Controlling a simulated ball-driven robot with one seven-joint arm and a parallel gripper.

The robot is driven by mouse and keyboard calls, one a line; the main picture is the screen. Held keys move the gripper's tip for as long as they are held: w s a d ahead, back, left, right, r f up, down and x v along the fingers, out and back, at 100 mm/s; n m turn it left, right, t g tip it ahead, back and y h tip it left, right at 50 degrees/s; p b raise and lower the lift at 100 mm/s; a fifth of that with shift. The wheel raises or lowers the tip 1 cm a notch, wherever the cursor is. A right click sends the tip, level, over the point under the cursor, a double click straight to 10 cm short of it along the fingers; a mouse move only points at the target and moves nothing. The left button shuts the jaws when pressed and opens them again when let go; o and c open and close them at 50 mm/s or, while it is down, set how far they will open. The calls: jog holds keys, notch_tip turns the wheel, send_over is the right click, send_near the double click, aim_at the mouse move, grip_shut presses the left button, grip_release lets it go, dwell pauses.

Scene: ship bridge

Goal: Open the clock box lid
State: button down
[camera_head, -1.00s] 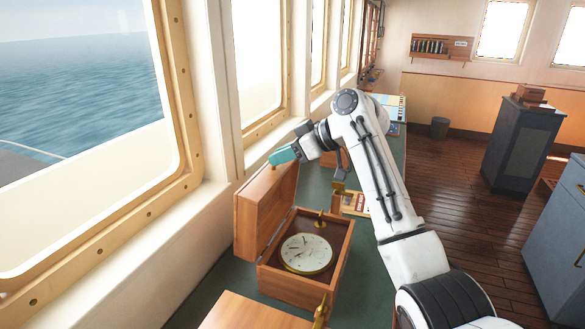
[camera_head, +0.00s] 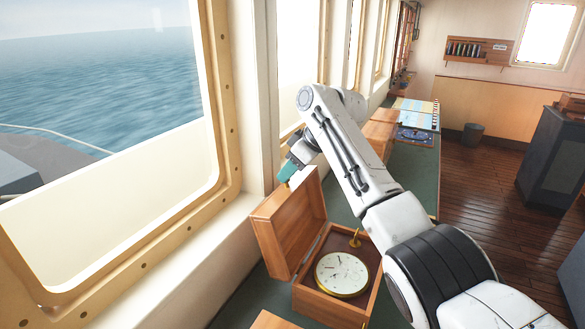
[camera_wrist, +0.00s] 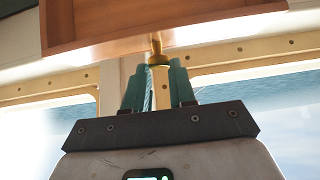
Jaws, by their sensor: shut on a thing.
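The clock box (camera_head: 330,305) is a wooden box on the green counter by the windows. A round white clock face (camera_head: 341,274) lies in it. Its lid (camera_head: 288,222) stands raised on the left side, tilted toward the window. My gripper (camera_head: 288,170) is at the lid's far upper edge. In the wrist view my gripper (camera_wrist: 158,88) has its teal fingers shut on a brass knob (camera_wrist: 156,48) fixed to the wooden lid (camera_wrist: 150,22). In the head view my arm hides part of the counter behind the box.
Another wooden box (camera_head: 272,320) is at the bottom edge, close to the clock box. Farther along the green counter (camera_head: 425,180) are a wooden case (camera_head: 380,130) and charts (camera_head: 415,112). The window frame (camera_head: 222,130) is close on the left.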

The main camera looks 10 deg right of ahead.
jog(key=shift+w+a+r, duration=0.15)
jog(key=shift+a+r, duration=0.15)
jog(key=c, duration=1.3)
grip_release()
jog(key=shift+f, duration=0.1)
jog(key=shift+o, duration=0.6)
jog(key=shift+w+a+f, duration=0.15)
jog(key=shift+a, duration=0.15)
jog(key=shift+o, duration=1.4)
jog(key=shift+d+f, duration=0.1)
jog(key=shift+d, duration=0.15)
jog(key=b+v, duration=0.3)
jog(key=v, duration=0.8)
jog(key=shift+f, duration=0.1)
jog(key=shift+d, duration=0.1)
